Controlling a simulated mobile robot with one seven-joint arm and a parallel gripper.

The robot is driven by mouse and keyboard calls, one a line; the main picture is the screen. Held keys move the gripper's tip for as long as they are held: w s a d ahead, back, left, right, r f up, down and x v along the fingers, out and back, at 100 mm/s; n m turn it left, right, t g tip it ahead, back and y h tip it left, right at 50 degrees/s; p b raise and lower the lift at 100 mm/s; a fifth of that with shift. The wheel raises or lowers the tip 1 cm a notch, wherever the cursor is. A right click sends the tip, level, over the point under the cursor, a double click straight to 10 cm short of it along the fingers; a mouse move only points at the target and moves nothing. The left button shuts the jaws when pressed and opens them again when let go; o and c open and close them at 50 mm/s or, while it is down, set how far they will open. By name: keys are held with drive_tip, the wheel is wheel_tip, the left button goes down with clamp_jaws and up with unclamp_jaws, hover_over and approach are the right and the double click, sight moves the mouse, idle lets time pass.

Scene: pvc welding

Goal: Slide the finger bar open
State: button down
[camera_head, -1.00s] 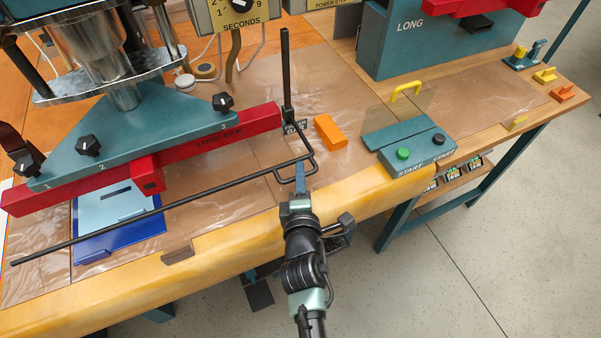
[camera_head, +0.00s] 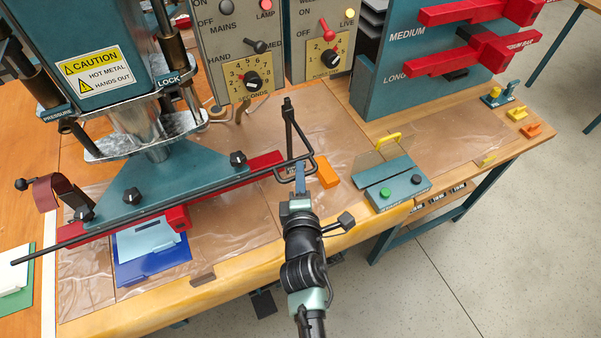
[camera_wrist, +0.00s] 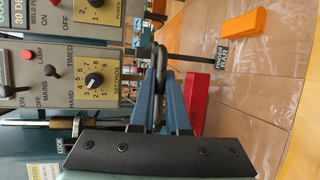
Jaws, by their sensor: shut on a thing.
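The finger bar (camera_head: 150,211) is a long thin black rod that runs from the lower left, across the front of the press, to a bent loop at the right. My gripper (camera_head: 300,172) is shut on the bar's loop at its right end. In the wrist view, the blue fingers (camera_wrist: 161,95) close on the dark loop (camera_wrist: 159,62), and the fingers hide part of it. A black upright (camera_head: 287,115) stands by the loop. A small "finger bar" label (camera_wrist: 221,54) shows near the loop in the wrist view.
The red long bar (camera_head: 265,161) sits under the teal press plate (camera_head: 160,184), close behind the rod in the picture. A blue folder (camera_head: 152,262) lies below. An orange block (camera_head: 327,172) and a start box (camera_head: 397,190) stand to the right. Control panels (camera_head: 240,50) rise behind.

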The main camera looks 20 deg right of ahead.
drive_tip(key=shift+r, duration=0.35)
drive_tip(key=c, duration=0.9)
unclamp_jaws()
drive_tip(key=shift+s+f, duration=0.1)
drive_tip(key=b+v, duration=0.3)
drive_tip(key=v, duration=0.9)
drive_tip(key=shift+s+a, duration=0.2)
drive_tip(key=shift+s, duration=0.15)
drive_tip(key=shift+r, duration=0.2)
